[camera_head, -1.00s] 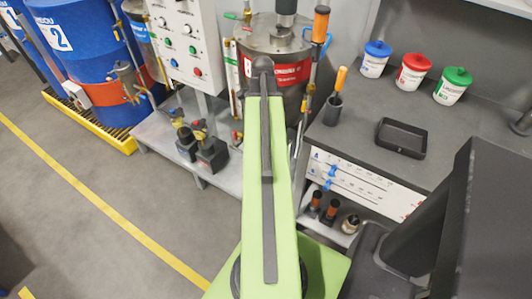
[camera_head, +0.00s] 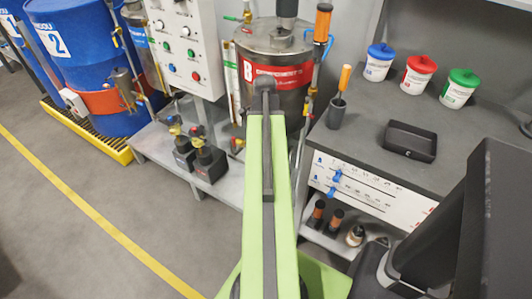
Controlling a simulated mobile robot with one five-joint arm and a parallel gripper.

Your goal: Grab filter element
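I cannot tell for sure which thing is the filter element. Two small dark cylinders with orange-brown tops, one on the left (camera_head: 316,213) and one on the right (camera_head: 335,222), stand on the lower shelf under the right bench. A small round pale-and-dark part (camera_head: 355,235) stands beside them. My green arm rises up the middle of the view, and its dark joint end shows in front of the steel tank. My gripper is not visible, so its fingers and anything in them are hidden.
The grey bench (camera_head: 460,125) holds a black tray or case (camera_head: 409,141), a dark holder with an orange-handled tool (camera_head: 338,105), and blue-, red- and green-lidded tubs (camera_head: 418,76). The steel tank (camera_head: 272,65) stands behind my arm. Blue drums (camera_head: 75,50) stand left; the floor (camera_head: 60,220) there is clear.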

